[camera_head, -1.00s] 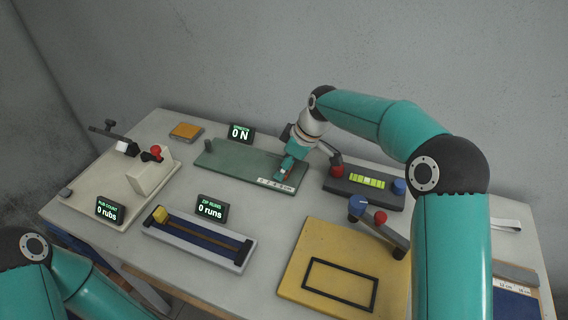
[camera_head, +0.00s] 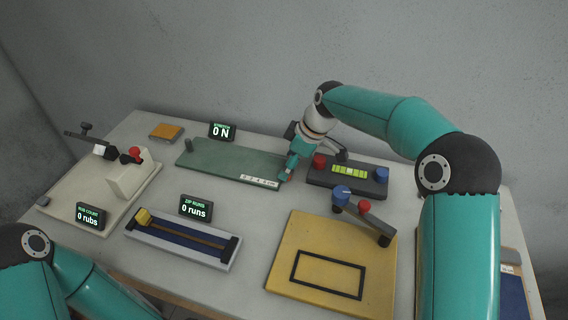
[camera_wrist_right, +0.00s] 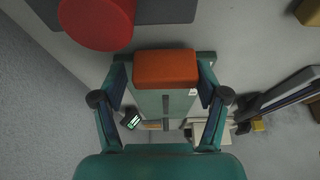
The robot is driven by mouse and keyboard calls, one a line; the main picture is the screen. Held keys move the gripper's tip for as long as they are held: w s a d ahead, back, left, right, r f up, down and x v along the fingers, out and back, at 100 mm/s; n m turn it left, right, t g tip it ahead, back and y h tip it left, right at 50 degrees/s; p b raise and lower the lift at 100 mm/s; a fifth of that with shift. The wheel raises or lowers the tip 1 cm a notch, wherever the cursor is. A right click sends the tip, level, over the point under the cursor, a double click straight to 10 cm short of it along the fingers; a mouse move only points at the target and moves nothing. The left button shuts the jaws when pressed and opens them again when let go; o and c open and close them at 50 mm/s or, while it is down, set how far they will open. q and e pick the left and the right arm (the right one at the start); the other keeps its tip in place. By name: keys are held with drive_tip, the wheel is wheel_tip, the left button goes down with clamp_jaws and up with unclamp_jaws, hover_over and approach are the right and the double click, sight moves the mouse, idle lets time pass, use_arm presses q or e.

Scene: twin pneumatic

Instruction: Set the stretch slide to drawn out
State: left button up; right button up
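The stretch board (camera_head: 225,160) is a flat green plate at the back middle of the table, with a post at its left end and a white number scale at its right end. Its display (camera_head: 222,132) reads 0 N. My right gripper (camera_head: 285,177) points down at the board's right end and hides the slide there in the head view. In the right wrist view an orange block (camera_wrist_right: 166,70), seemingly the slide's grip, lies between the spread fingers of my right gripper (camera_wrist_right: 164,80). Firm contact is not visible. My left gripper is out of view.
A dark level box (camera_head: 345,178) with red and blue knobs stands just right of my right gripper. A yellow board (camera_head: 280,255) with a crank arm, a zip track (camera_head: 180,241) and a rubbing rig (camera_head: 125,180) surround the stretch board.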

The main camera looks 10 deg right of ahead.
drive_tip(key=shift+o, duration=0.7)
drive_tip(key=shift+a, duration=0.1)
drive_tip(key=v, duration=1.2)
drive_tip(key=shift+a+f, duration=0.1)
